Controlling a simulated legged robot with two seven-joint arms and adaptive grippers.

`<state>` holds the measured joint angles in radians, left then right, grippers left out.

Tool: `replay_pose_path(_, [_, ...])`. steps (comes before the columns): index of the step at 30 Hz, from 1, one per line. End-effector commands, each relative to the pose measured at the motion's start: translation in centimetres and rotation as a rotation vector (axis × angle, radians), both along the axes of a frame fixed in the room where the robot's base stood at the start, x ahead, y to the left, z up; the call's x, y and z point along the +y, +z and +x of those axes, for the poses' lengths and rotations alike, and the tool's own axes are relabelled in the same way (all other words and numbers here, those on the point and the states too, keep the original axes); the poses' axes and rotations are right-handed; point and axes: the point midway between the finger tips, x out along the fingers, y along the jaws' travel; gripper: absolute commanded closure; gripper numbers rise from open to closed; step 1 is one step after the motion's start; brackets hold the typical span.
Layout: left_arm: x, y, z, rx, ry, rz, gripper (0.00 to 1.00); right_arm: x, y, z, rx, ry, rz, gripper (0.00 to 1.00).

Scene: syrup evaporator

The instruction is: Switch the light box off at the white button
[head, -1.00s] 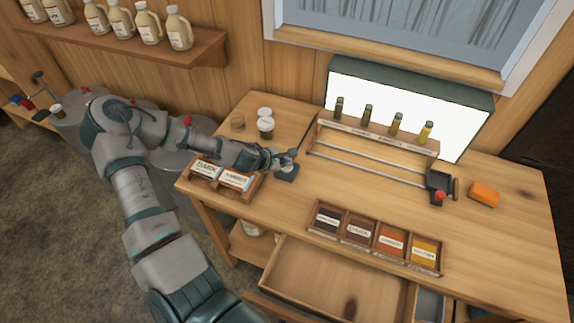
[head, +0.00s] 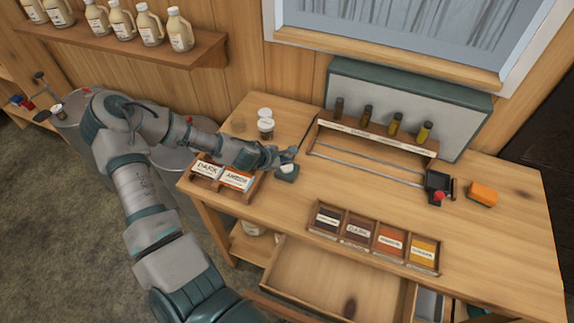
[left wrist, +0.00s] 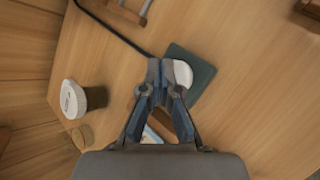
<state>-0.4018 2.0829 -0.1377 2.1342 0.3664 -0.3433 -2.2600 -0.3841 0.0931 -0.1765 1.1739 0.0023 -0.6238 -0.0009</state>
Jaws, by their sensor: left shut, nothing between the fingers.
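The light box (head: 458,112) stands at the back of the bench, and its panel is grey and unlit. The white button (head: 288,168) sits on a small dark green base (head: 287,177) on the bench, left of the sample rack. My left gripper (head: 291,154) is shut and empty, with its tips at the button. In the left wrist view, the shut fingertips (left wrist: 161,68) are right beside the white button (left wrist: 182,74) and partly cover its base (left wrist: 203,75). I cannot tell whether they touch the button. My right gripper is not in view.
A wooden rack (head: 375,142) with several small bottles stands before the light box. A card holder (head: 222,180), a jar (head: 266,128) and a compartment tray (head: 375,238) are near my left arm. An orange block (head: 483,195) lies at right. The drawer (head: 335,283) is open.

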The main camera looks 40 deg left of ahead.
Motion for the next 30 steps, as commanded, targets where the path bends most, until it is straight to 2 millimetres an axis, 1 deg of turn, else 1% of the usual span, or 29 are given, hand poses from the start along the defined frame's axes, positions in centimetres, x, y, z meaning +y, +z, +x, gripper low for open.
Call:
replay_pose_path(16, [0.0, 5.8, 0.0, -0.002, -0.002, 0.002, 1.00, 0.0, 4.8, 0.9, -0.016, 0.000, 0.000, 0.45])
replay_pose_path(19, [0.0, 6.1, 0.0, -0.001, 0.000, 0.001, 1.00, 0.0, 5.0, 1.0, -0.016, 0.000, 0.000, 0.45])
replay_pose_path(30, [0.0, 5.9, 0.0, 0.000, -0.001, 0.001, 1.00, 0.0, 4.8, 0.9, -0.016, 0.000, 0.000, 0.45])
